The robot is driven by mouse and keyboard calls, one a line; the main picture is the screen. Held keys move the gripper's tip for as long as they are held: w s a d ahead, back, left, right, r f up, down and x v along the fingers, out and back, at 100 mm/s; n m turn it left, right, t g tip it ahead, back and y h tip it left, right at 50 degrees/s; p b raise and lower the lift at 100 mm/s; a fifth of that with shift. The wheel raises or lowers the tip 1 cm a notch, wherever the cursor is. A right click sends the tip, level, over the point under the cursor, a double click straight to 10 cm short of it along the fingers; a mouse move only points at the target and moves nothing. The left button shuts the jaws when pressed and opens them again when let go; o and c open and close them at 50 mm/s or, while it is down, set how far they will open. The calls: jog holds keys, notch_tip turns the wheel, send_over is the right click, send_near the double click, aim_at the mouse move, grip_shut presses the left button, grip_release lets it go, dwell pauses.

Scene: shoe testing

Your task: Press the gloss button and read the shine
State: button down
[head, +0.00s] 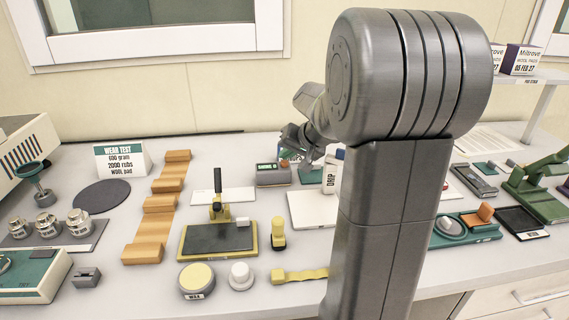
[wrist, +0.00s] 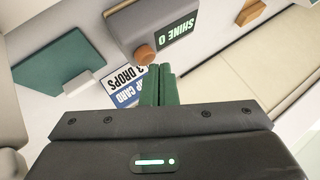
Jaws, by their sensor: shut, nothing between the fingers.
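The gloss meter (head: 272,175) is a grey box with a small screen, standing at the back middle of the bench in the head view. My gripper (wrist: 160,70) is shut and empty. Its green fingertips appear just below the button in the wrist view, and I cannot tell the remaining distance. In the head view my arm partly hides the gripper, which is close to the meter.
A "drops" card (wrist: 126,88) and a green panel (wrist: 55,63) lie near the fingers. A black pad tray (head: 184,243) and a yellow-topped tin (head: 196,281) are in front.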

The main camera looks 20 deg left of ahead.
jog(key=shift+s+f+b, duration=0.1)
jog(key=shift+f+b, duration=0.55)
jog(key=shift+f, duration=0.1)
dwell(0.8)
jog(key=shift+w+d+r+p, duration=0.1)
jog(key=shift+r+p, duration=0.2)
jog(key=shift+r, duration=0.2)
jog(key=shift+w+d+r+p, duration=0.1)
jog(key=shift+r+p, duration=0.2)
jog(key=shift+r, duration=0.2)
jog(key=shift+a+r, duration=0.1)
jog(key=shift+r, duration=0.05)
jog(key=shift+r+p, duration=1.75)
jog(key=shift+r, duration=0.65)
